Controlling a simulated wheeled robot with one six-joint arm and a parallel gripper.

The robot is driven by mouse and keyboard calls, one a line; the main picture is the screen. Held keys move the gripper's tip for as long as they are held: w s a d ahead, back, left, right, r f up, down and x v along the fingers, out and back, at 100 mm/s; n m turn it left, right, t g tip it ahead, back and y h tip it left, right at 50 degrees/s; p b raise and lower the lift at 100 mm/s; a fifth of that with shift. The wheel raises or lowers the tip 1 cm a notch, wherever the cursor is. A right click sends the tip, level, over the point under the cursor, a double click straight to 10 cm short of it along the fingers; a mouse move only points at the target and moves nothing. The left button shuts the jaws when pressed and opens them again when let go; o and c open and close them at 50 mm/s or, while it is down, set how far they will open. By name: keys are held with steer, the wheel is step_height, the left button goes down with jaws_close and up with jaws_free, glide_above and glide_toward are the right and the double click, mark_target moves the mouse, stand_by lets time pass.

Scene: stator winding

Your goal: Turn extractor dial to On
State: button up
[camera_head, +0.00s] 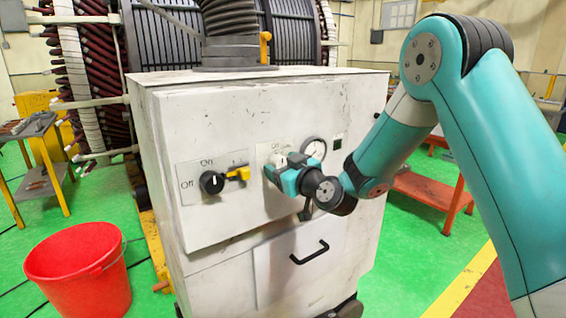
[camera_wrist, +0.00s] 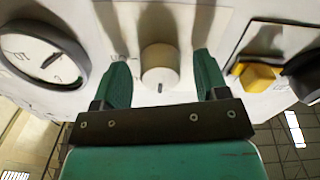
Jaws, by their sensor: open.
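A pale round dial (camera_wrist: 160,66) on the white cabinet front stands between my two fingers in the wrist view, with a small gap on each side. Its dark mark is at its lower edge in that view. My gripper (camera_wrist: 160,60) is open around it; in the head view my gripper (camera_head: 279,174) is at the cabinet front and mostly hides the dial. A black dial (camera_head: 212,182), with Off to its left and On above it, is further left, its white mark pointing up. I cannot read which dial is named extractor.
The white cabinet (camera_head: 200,120) also carries a yellow switch (camera_head: 238,173) beside the black dial, a round gauge (camera_head: 314,149) close to my gripper, and a drawer handle (camera_head: 310,252) below. A red bucket (camera_head: 80,275) stands on the green floor at left.

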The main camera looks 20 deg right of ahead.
steer(key=c, duration=0.9)
steer(key=m+b, duration=0.1)
steer(key=m, duration=0.8)
steer(key=shift+a, duration=0.15)
steer(key=m, duration=0.4)
steer(key=shift+r+m, duration=0.1)
steer(key=shift+m, duration=0.2)
steer(key=shift+m+p, duration=0.9)
steer(key=shift+m, duration=1.3)
steer(key=shift+s, duration=0.1)
